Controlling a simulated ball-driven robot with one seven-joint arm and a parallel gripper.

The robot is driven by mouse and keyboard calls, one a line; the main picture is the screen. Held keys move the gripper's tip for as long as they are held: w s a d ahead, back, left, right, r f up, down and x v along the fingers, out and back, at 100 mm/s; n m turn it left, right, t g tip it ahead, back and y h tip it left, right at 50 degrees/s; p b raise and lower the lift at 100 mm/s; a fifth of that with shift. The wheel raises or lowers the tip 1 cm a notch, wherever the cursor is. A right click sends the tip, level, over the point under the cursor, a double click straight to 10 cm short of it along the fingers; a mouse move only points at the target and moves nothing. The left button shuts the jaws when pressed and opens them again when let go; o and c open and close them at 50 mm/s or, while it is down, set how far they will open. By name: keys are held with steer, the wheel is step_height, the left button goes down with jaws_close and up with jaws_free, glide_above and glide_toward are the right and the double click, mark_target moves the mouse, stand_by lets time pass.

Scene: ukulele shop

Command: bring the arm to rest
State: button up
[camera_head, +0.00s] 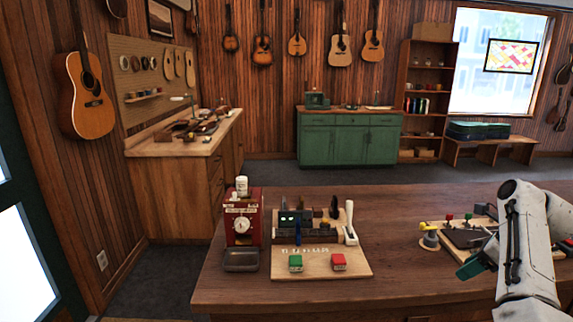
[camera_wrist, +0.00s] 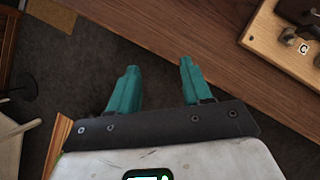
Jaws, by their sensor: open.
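My arm (camera_head: 525,245) shows at the right side of the head view, white and bent, over the right part of the table. My gripper has teal fingers; in the head view one finger part (camera_head: 470,267) shows beside the arm. In the wrist view my gripper (camera_wrist: 157,75) has its two teal fingers apart with nothing between them. Below the fingers there are the dark floor and the table edge.
A wooden table (camera_head: 400,215) spans the front. The table's middle is clear. A stool-like thing (camera_wrist: 15,135) stands below left.

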steer(key=s+a+f+n+g+h, duration=0.1)
steer(key=s+a+f+n, duration=0.2)
steer(key=s+f+n, duration=0.5)
steer(key=s+a+f+n+g+h, duration=0.15)
steer(key=s+a+f+n, duration=0.25)
steer(key=s+f, duration=0.7)
steer(key=s+a+f+n, duration=0.1)
steer(key=s+a+n, duration=0.2)
steer(key=s+n, duration=0.2)
steer(key=s+a+f+n+h, duration=0.1)
steer(key=s+a+n, duration=0.3)
steer(key=s, duration=0.8)
steer(key=s+a+f+n+g, duration=0.1)
steer(key=s+a+n, duration=0.3)
steer(key=s+n, duration=0.3)
steer(key=shift+s+a, duration=0.2)
steer(key=shift+s, duration=0.8)
